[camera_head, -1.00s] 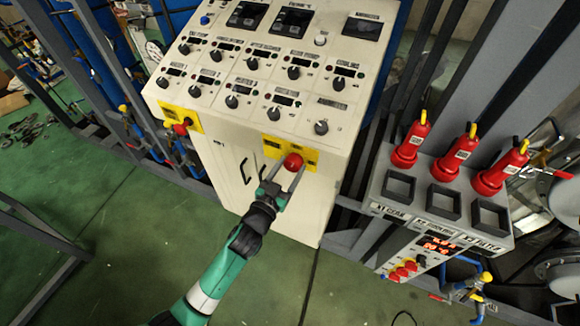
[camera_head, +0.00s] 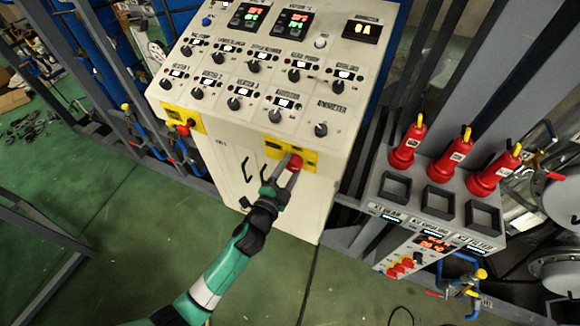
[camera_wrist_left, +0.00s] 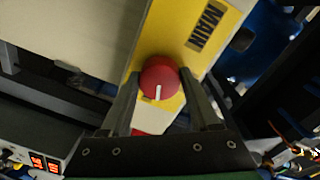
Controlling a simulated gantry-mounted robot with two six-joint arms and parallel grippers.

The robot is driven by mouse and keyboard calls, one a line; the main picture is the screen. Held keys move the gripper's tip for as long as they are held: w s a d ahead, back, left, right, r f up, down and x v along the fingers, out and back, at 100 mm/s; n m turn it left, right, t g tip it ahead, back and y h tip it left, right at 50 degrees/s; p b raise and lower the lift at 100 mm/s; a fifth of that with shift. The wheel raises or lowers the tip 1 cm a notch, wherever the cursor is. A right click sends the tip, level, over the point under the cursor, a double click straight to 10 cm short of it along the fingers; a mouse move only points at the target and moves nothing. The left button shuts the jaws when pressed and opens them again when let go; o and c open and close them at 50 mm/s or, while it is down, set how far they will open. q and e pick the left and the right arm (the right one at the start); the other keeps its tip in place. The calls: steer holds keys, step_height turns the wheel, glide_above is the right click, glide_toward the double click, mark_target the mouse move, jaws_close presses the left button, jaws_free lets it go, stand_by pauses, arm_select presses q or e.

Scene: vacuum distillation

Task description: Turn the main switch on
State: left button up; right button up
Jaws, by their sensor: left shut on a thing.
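The main switch is a red round knob (camera_head: 295,162) on a yellow plate (camera_head: 311,158) at the lower front edge of the cream control cabinet. In the left wrist view the red knob (camera_wrist_left: 160,78) shows a white pointer mark, on a yellow plate lettered MAIN (camera_wrist_left: 206,28). My left gripper (camera_head: 288,174) has its two fingers on either side of the knob; it also shows in the left wrist view (camera_wrist_left: 165,92). It is shut on the knob. The displays (camera_head: 270,18) on top of the cabinet are lit. My right gripper is out of view.
The cream cabinet (camera_head: 285,205) has several black knobs on its sloped panel. A second red knob (camera_head: 183,129) on yellow is at its left corner. A grey box (camera_head: 415,222) with red bottle-shaped items stands at right. Green floor lies open in front.

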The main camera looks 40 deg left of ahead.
arm_select(q)
steer(key=shift+r+m, duration=0.1)
steer(key=shift+m, duration=1.7)
steer(key=shift+p, duration=0.3)
steer(key=o, duration=1.4)
steer(key=shift+c, duration=0.2)
steer(key=shift+s, duration=0.1)
steer(key=shift+s+d, duration=0.2)
steer(key=shift+s, duration=0.15)
steer(key=v, duration=1)
steer(key=shift+s+d, duration=0.2)
steer(key=shift+s, duration=0.1)
